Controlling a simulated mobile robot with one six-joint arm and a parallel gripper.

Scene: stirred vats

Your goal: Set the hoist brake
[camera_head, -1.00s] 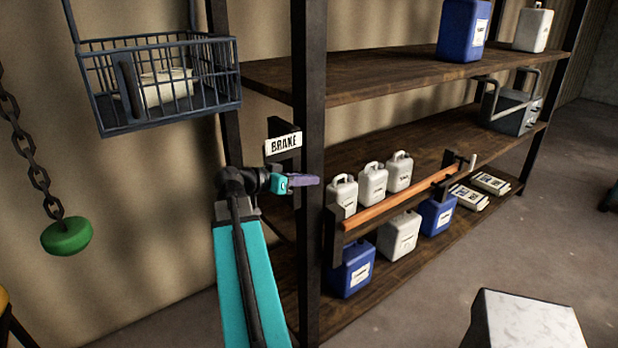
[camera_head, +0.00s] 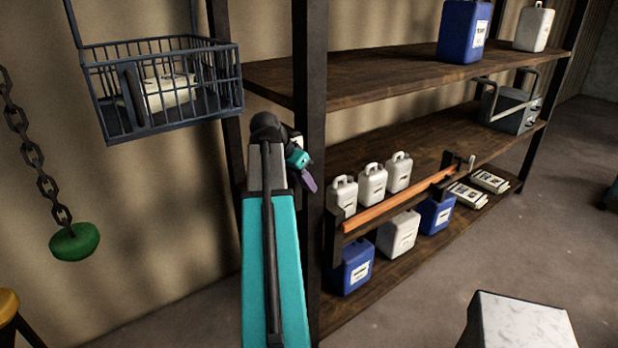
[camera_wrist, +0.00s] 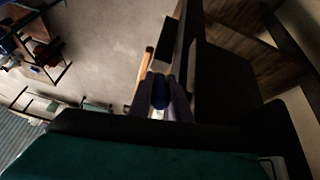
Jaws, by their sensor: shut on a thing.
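My gripper (camera_head: 309,184) is at the near shelf post, with its purple fingers pointing down. In the wrist view my gripper (camera_wrist: 161,100) is shut on a dark blue rounded handle (camera_wrist: 160,90), which lies between the two fingers. The handle is too hidden in the head view to tell its shape or angle. The brake sign is mostly covered by my arm; only a pale edge (camera_head: 298,142) shows there. A wire basket (camera_head: 165,124) with a pale packet (camera_head: 170,92) in it hangs at upper left. A chain (camera_head: 45,185) with a green end piece (camera_head: 75,242) hangs at far left.
The dark shelf post (camera_head: 310,80) stands close beside my gripper. Shelves (camera_head: 380,75) to the right hold blue and white canisters, with an orange bar (camera_head: 400,200) across the lower level. A pale block (camera_head: 515,320) is at lower right.

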